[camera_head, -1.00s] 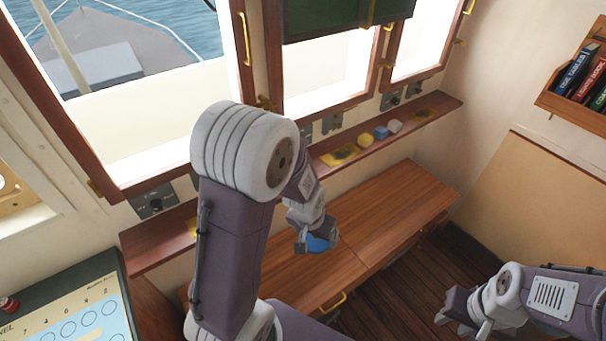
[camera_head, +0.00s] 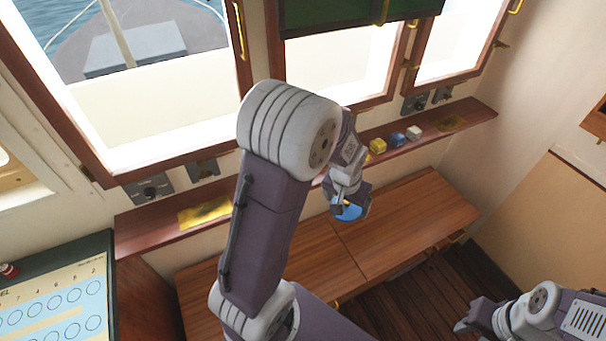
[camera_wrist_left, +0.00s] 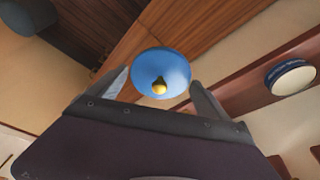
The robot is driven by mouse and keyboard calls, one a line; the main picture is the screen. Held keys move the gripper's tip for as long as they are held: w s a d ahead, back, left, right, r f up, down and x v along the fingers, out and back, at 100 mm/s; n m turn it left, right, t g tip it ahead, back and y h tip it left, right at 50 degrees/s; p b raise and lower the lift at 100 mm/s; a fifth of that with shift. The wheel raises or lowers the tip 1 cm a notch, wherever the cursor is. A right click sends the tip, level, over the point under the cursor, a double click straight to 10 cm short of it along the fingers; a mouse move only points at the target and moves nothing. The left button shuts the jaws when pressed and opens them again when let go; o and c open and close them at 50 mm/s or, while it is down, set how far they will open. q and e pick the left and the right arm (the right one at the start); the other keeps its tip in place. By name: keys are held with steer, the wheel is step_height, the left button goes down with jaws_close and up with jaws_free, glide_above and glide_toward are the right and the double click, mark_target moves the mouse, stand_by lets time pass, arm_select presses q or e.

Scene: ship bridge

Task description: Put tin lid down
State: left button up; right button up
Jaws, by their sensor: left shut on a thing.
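The tin lid (camera_head: 348,213) is a blue disc, held over the wooden bench top. In the left wrist view the lid (camera_wrist_left: 175,66) shows its round blue face and a small yellow knob (camera_wrist_left: 159,87). My left gripper (camera_head: 350,203) is shut on the lid, with a finger on each side of the knob. I cannot tell how high the lid hangs above the wood. A round blue tin with a pale top (camera_wrist_left: 291,78) stands on the shelf in the left wrist view.
The bench top (camera_head: 425,205) is bare around the lid. A narrow shelf (camera_head: 150,232) under the windows carries a yellow item (camera_head: 377,146), a blue one (camera_head: 397,139) and a pale one (camera_head: 414,132). A panel with circles (camera_head: 50,300) lies at lower left.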

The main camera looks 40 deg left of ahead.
arm_select(q)
steer(key=shift+n, duration=0.4)
steer(key=w+a+r, duration=0.1)
steer(key=w+a, duration=0.1)
steer(key=w, duration=0.1)
steer(key=shift+a+r, duration=0.2)
steer(key=shift+r, duration=0.2)
steer(key=w+a+r+n+b, duration=0.1)
steer(key=w+a+n, duration=0.1)
steer(key=w+a, duration=0.45)
steer(key=shift+y, duration=0.4)
steer(key=a+f+p, duration=0.1)
steer(key=a+f, duration=0.1)
steer(key=a, duration=0.2)
steer(key=a+f, duration=0.2)
steer(key=a, duration=0.3)
steer(key=s+a+f+p, duration=0.1)
steer(key=a+f, duration=0.1)
steer(key=a, duration=0.2)
steer(key=shift+a+f+p, duration=0.2)
steer(key=shift+f+p, duration=0.1)
steer(key=shift+f, duration=0.05)
steer(key=shift+d+f, duration=0.1)
steer(key=shift+f, duration=0.15)
step_height(320, 180, down, 3)
steer(key=shift+r+p, duration=0.1)
steer(key=shift+p, duration=0.45)
steer(key=shift+f, duration=0.4)
